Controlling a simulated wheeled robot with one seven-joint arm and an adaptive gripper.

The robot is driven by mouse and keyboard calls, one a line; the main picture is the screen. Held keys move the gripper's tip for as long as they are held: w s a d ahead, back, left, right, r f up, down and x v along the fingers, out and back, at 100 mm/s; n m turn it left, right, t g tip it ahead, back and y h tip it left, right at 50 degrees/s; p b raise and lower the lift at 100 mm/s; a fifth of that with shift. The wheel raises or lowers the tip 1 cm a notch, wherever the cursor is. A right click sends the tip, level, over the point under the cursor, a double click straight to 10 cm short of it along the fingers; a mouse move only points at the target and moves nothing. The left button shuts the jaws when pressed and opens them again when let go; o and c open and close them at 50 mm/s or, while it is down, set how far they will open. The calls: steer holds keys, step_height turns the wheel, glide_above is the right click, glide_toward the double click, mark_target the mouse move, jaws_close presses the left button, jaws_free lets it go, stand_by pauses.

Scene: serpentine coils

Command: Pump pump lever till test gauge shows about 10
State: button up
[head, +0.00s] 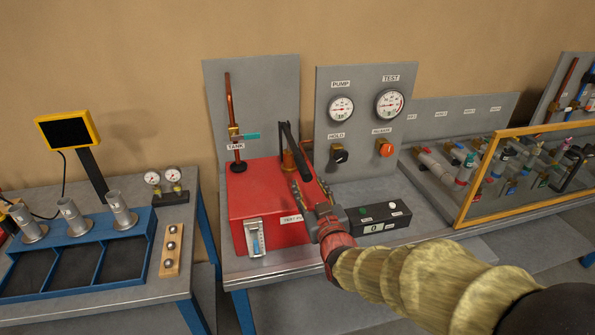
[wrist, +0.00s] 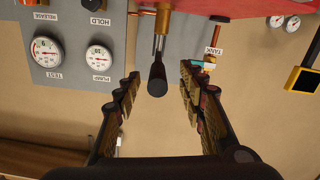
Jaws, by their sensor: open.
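The pump lever (head: 291,148) is a dark bar standing steeply from a copper-coloured post on the red pump tank (head: 255,200). In the wrist view the black grip end of the lever (wrist: 157,78) lies between the fingertips, with gaps on both sides. My gripper (head: 307,183) is open around or just short of the lever end; it also shows in the wrist view (wrist: 159,80). The test gauge (head: 389,104) is a white dial on the grey panel, also in the wrist view (wrist: 47,51). Its needle is too small to read exactly.
The pump gauge (head: 341,109) is left of the test gauge. Below are the black hold knob (head: 339,154) and orange release knob (head: 385,148). A black counter box (head: 379,218) stands right of the tank. A yellow-framed case (head: 465,190) is farther right.

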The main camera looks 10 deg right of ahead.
mark_target(303, 167)
steer(key=shift+w+r+t, duration=0.2)
steer(key=shift+r+t, duration=0.2)
steer(key=shift+r, duration=0.4)
steer(key=shift+w+b, duration=0.45)
steer(key=shift+w, duration=3.35)
steer(key=shift+c, duration=0.2)
jaws_close()
